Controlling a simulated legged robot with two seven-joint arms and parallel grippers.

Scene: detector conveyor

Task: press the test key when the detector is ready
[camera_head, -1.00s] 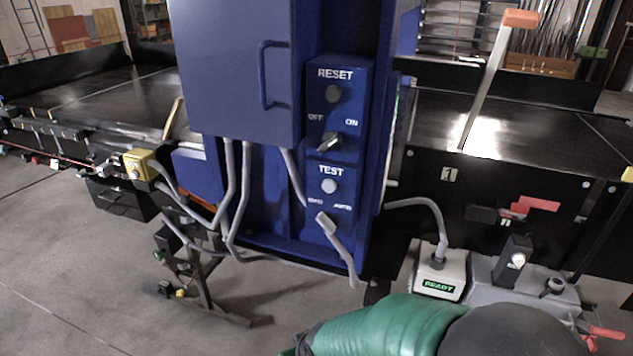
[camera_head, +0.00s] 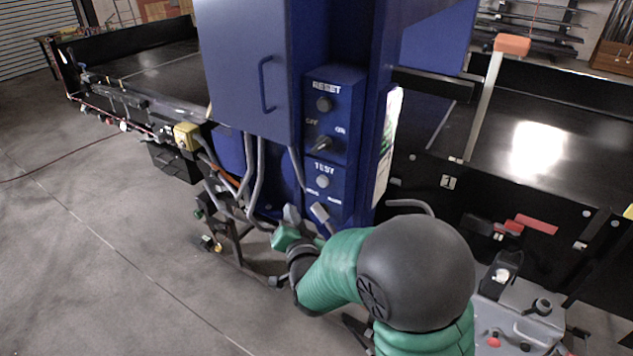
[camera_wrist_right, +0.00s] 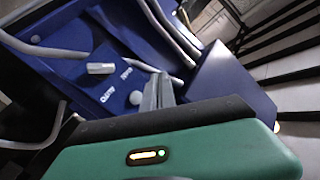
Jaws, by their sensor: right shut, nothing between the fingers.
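The test key is a pale round button (camera_head: 323,181) under the word TEST on the blue control panel (camera_head: 345,130); it also shows in the right wrist view (camera_wrist_right: 136,98). A grey toggle lever (camera_head: 320,212) is just below it and also shows in the right wrist view (camera_wrist_right: 101,68). My right gripper (camera_head: 291,214) is shut and empty, below and left of the test key and apart from it. Its grey fingers also show in the right wrist view (camera_wrist_right: 160,90). The detector's READY sign is hidden now, behind my right arm. My left gripper is out of view.
Above the key are a dark RESET button (camera_head: 324,104) and an OFF/ON rotary switch (camera_head: 321,145). Grey cables (camera_head: 262,180) hang left of the panel. Black conveyor beds (camera_head: 535,160) lie on both sides. A grey box (camera_head: 520,315) stands at the lower right.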

